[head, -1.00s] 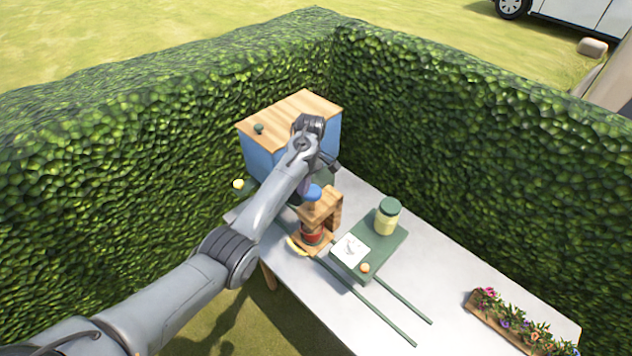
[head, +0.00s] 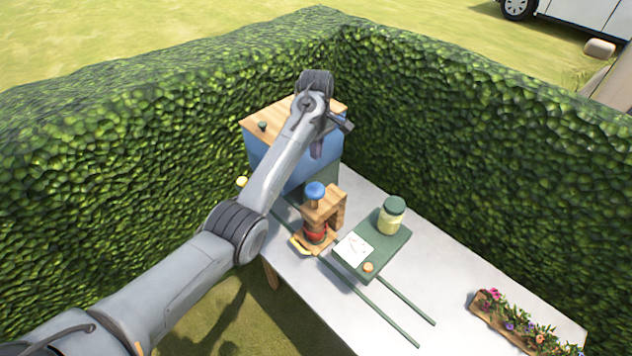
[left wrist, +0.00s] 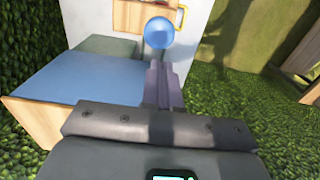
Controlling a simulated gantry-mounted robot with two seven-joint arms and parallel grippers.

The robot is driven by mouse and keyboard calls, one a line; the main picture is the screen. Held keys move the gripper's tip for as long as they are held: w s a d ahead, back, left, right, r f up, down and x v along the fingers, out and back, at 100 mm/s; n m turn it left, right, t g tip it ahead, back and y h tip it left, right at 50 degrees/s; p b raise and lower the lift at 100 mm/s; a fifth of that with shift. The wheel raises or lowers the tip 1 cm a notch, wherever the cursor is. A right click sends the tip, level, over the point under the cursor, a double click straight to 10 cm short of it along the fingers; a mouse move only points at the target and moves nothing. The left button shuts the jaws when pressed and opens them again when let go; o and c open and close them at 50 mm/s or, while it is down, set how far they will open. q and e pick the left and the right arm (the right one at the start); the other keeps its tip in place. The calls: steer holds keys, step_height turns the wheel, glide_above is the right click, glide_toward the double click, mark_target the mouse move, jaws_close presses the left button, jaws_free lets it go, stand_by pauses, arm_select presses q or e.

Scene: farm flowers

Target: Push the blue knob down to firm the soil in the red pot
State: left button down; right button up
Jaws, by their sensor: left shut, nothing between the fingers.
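The blue knob (head: 316,190) tops a wooden press frame (head: 335,207) on the table, with a short stem showing below it. The red pot (head: 315,232) sits inside the frame under the knob, partly hidden by its wood; its soil cannot be made out. My left gripper (head: 317,150) is above and behind the knob in the head view, apart from it. In the left wrist view my left gripper (left wrist: 163,70) is shut and empty, its fingertips pointing toward the round blue knob (left wrist: 158,32). My right gripper is not in view.
A blue box with a wooden top (head: 262,150) stands behind the press. A green tray (head: 400,243) on two rails (head: 400,325) carries a jar (head: 390,218) and a white card (head: 353,247). A flower planter (head: 498,318) lies at right. Hedges (head: 440,130) enclose the table.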

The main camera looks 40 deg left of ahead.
mark_target(316, 189)
arm_select(q)
step_height(316, 189, down, 13)
steer(key=shift+f+p, duration=0.2)
steer(key=shift+p, duration=0.9)
step_height(316, 189, down, 5)
steer(key=shift+r+b, duration=0.1)
steer(key=shift+b, duration=1.1)
steer(key=shift+s+f, duration=0.1)
steer(key=shift+f, duration=0.15)
